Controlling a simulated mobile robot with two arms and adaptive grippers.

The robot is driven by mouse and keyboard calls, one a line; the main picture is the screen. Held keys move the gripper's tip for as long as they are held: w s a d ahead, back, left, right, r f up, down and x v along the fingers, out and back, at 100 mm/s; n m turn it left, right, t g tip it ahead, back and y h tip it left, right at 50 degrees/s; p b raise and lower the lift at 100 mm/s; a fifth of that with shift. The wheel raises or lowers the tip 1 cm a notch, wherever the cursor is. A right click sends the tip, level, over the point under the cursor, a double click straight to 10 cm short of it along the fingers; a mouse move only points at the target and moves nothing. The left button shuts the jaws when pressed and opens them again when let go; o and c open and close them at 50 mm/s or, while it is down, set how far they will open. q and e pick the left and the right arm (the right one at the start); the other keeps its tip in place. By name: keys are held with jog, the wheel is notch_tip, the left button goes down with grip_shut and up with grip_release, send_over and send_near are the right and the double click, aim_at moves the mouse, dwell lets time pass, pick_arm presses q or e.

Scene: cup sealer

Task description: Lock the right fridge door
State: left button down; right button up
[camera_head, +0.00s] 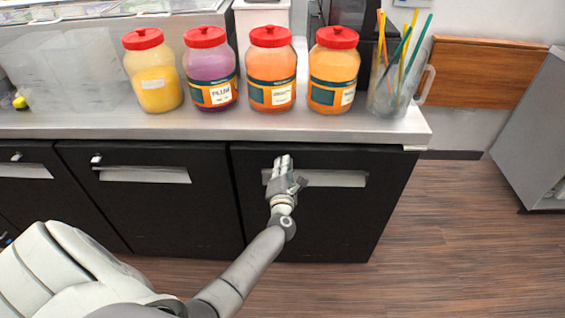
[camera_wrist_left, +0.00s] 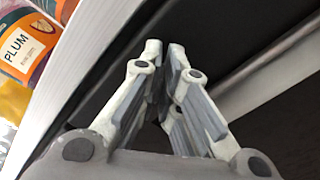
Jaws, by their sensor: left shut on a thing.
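The right fridge door (camera_head: 340,222) is a black panel under the counter and looks closed. Its pale handle (camera_head: 335,179) runs across the upper part. My left gripper (camera_head: 284,160) is at the upper left of this door, beside the handle's left end. Its fingers are close together and shut on the door's small lock, which they hide. In the left wrist view my gripper's fingertips (camera_wrist_left: 164,46) nearly meet in front of the black door front. Whether the lock is turned cannot be seen. My right gripper is not in view.
Other black doors to the left have small silver locks (camera_head: 96,159) above their handles. The counter (camera_head: 330,128) overhangs my gripper. Several red-lidded jars (camera_head: 270,80) and a pitcher of straws (camera_head: 390,95) stand on it. The wooden floor (camera_head: 450,235) at right is clear.

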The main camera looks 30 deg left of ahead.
pick_arm(q)
jog(key=shift+w+d+f+m+p, duration=0.1)
jog(key=shift+m+p, duration=0.3)
jog(key=shift+m, duration=1.2)
jog(key=shift+w+f+m+p, duration=0.1)
jog(key=shift+m+p, duration=0.3)
jog(key=shift+m, duration=1.2)
jog(key=c, duration=1.6)
grip_release()
jog(key=shift+s, duration=0.1)
jog(key=shift+c, duration=0.2)
jog(key=shift+f, duration=0.15)
jog(key=v, duration=1.2)
